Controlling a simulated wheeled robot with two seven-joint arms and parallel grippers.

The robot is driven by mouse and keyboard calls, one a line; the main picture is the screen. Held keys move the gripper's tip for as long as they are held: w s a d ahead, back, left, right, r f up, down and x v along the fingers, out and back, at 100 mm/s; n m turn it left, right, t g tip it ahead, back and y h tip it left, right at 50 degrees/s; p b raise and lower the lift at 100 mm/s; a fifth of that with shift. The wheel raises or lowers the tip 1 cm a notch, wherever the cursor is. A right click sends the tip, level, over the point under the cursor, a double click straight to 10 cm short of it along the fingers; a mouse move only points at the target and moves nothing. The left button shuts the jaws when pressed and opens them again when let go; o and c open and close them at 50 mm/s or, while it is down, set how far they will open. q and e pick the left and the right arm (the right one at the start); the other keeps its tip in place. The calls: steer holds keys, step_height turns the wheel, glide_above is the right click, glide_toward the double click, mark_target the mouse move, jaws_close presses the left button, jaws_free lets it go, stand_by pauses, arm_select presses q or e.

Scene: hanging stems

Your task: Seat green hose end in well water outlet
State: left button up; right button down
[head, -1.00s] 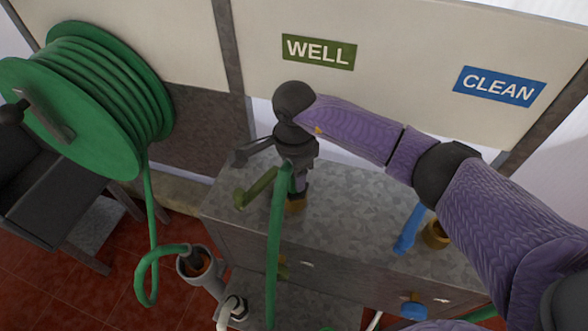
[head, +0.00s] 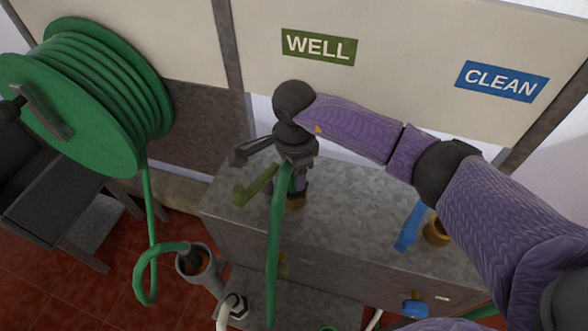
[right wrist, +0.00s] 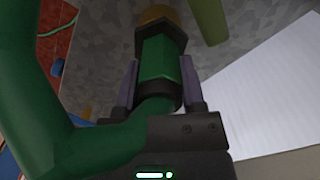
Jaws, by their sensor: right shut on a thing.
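My right gripper (head: 290,180) is shut on the green hose end (right wrist: 161,58), a hexagonal green fitting with a dark collar, between its two fingers in the right wrist view (right wrist: 160,85). The well water outlet (head: 296,202) is a brass fitting on the metal box under the WELL sign. The outlet also shows in the right wrist view (right wrist: 157,14), directly ahead of the collar. The collar appears to meet the brass in line; how deep it sits cannot be told. The green hose (head: 275,250) hangs down from my gripper. My left gripper is not in view.
A green lever (head: 254,188) stands beside the well outlet. A blue lever (head: 409,228) and a brass outlet (head: 437,233) are at the right under the CLEAN sign (head: 501,82). A green hose reel (head: 90,100) is at the left, and a grey holder (head: 198,265) stands below it.

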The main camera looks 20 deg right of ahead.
steer(key=shift+c, duration=1)
jaws_free()
steer(key=shift+o, duration=0.5)
